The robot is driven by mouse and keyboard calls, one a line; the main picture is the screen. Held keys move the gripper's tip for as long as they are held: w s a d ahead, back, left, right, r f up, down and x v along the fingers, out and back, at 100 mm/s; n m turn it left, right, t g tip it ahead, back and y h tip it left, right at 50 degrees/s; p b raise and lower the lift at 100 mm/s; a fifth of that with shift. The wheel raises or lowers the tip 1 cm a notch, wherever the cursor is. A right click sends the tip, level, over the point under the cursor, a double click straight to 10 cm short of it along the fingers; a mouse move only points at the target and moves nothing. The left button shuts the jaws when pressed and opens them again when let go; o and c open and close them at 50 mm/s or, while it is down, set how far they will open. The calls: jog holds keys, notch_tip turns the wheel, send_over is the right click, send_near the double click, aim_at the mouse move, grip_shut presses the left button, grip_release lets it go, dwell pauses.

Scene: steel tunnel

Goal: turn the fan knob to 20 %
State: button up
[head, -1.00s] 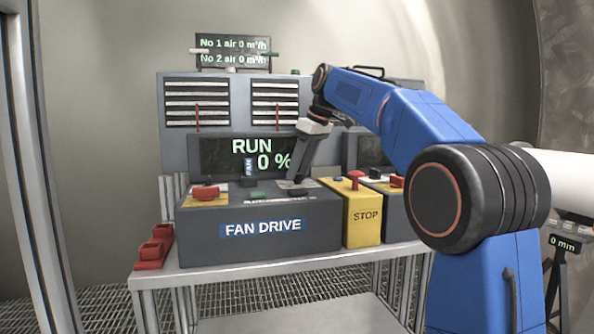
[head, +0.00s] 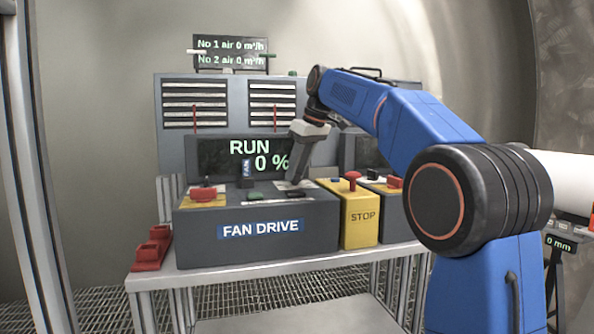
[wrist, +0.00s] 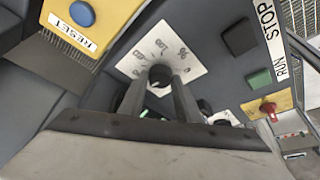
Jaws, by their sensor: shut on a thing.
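The fan drive box (head: 215,250) is grey and stands on a bench, labelled FAN DRIVE. Its display (head: 230,157) reads RUN and 0 %. My gripper (head: 298,184) reaches down to the right part of the box top. In the wrist view, its two fingers (wrist: 160,88) are shut on the round black fan knob (wrist: 160,74), one on each side. The knob sits on a white dial plate (wrist: 182,40) with numbers and a % mark. The knob's pointer and part of the scale are hidden by the fingers.
A black button (wrist: 240,37) and a green button (wrist: 259,79) lie beside the dial, near STOP and RUN labels. A red switch (head: 203,194) is at the box's left.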

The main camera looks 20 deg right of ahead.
jog(key=m+h, duration=0.1)
jog(key=m, duration=0.1)
jog(key=m+t, duration=0.1)
jog(key=m, duration=0.2)
jog(key=shift+s+a+h, duration=0.1)
jog(key=shift+a+h, duration=0.1)
jog(key=shift+h, duration=0.2)
jog(key=shift+a+m+h, duration=0.1)
jog(key=shift+m+h, duration=0.7)
jog(key=shift+m, duration=1.3)
jog(key=o, duration=1.1)
jog(key=shift+c, duration=0.2)
jog(key=shift+r, duration=0.1)
jog(key=v, duration=1.7)
jog(key=shift+s+r, duration=0.1)
jog(key=shift+s, duration=0.05)
